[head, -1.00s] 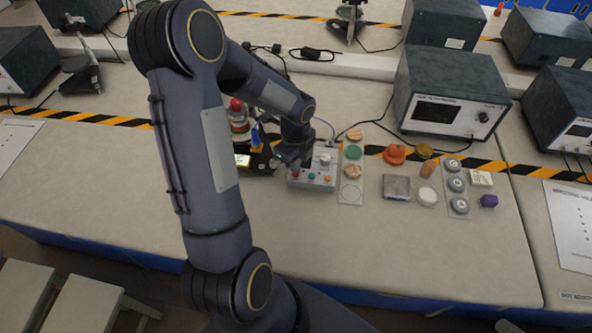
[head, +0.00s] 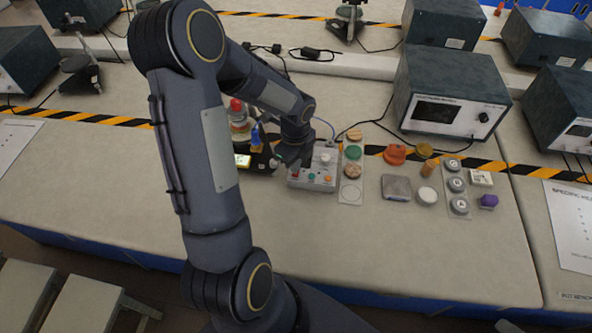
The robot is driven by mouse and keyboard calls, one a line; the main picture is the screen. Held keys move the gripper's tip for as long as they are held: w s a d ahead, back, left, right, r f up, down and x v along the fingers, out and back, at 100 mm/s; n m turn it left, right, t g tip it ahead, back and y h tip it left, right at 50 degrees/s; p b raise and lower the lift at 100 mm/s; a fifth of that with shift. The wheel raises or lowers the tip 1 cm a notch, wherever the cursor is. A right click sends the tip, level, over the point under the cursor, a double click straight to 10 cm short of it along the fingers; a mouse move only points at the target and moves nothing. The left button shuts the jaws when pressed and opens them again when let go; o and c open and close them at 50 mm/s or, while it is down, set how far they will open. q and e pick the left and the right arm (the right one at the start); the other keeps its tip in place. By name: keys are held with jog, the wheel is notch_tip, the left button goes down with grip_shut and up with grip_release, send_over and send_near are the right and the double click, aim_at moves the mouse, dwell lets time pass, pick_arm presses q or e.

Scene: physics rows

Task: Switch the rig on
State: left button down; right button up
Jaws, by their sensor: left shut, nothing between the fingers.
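A light grey control box (head: 324,181) stands on the bench in the middle of the head view. It has a pale knob on top and small red, teal and orange buttons along its front. My left gripper (head: 279,165) is shut and empty, pointing down at the box's left back edge. I cannot tell whether it touches the box. A dark device with a lit yellow-green display (head: 243,161) stands just left of the box, partly behind my arm. A red-topped part (head: 236,105) rises behind it. My right gripper is out of view.
A sample strip (head: 350,197) lies right of the box. Further right are an orange piece (head: 395,154), a grey square block (head: 397,187) and a strip of grey discs (head: 460,205). A large power supply (head: 452,90) stands behind. The bench front is clear.

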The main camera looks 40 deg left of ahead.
pick_arm(q)
jog(key=shift+f+b, duration=0.65)
jog(key=shift+f, duration=0.2)
jog(key=shift+r, duration=0.1)
notch_tip(320, 180, up, 7)
jog(key=p, duration=0.6)
dwell(0.5)
dwell(0.4)
jog(key=s+d+r+n+t+h, duration=0.2)
jog(key=s+d+r+n, duration=0.4)
jog(key=s+r+n, duration=0.2)
jog(key=s+d+r+n+t+h+b, duration=0.1)
jog(key=s+d+r+n+t, duration=0.2)
jog(key=s+d+r+n, duration=0.4)
jog(key=s+r+n, duration=0.1)
jog(key=n, duration=0.4)
jog(key=shift+s+t+h, duration=0.2)
jog(key=shift+t+h, duration=0.1)
jog(key=shift+h, duration=0.1)
